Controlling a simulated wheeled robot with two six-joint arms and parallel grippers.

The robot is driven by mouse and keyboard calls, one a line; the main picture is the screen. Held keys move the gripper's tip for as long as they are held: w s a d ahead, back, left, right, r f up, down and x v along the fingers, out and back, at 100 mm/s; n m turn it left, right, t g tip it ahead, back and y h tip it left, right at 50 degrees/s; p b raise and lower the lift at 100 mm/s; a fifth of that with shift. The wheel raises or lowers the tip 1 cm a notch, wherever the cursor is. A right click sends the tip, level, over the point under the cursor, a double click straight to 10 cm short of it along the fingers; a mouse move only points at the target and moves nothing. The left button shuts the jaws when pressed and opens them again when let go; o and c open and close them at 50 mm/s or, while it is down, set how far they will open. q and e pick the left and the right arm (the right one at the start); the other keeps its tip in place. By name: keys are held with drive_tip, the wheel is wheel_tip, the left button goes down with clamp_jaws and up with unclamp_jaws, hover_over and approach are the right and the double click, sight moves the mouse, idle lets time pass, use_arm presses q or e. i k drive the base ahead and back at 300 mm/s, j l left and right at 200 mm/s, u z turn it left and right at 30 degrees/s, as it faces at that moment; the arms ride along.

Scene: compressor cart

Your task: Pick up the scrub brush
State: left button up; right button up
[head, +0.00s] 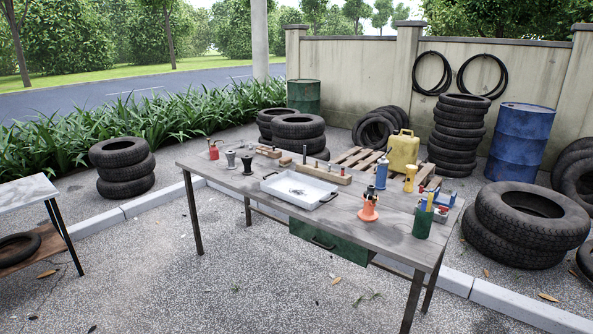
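I cannot make out the scrub brush for certain at this size. A small brown wooden block-like piece (286,161) lies on the grey workbench (215,172) behind the white tray, but I cannot tell whether it has bristles. The white tray (276,190) sits mid-bench with something small and dark in it. A green cup (422,224) near the right end holds several upright tools, too small to tell apart. Neither of my grippers is in view.
A wooden rack (325,174), an orange holder (368,210), a blue can (381,176), a yellow bottle (410,179) and a red bottle (213,151) stand on the bench. Tyre stacks (122,167) and a blue drum (518,145) stand around. The gravel in front is mostly clear.

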sight(284, 162)
drive_tip(key=i+j+z, duration=0.3)
drive_tip(key=i+j, duration=1.1)
drive_tip(key=i+j+z, duration=0.1)
drive_tip(key=i+j, duration=0.2)
drive_tip(key=i+j+z, duration=0.1)
drive_tip(key=i+j, duration=0.15)
drive_tip(key=j, duration=0.15)
drive_tip(key=i+j, duration=0.3)
drive_tip(key=i+j+z, duration=0.15)
drive_tip(key=j, duration=0.35)
drive_tip(key=i+j+z, duration=0.1)
drive_tip(key=i+j, duration=0.25)
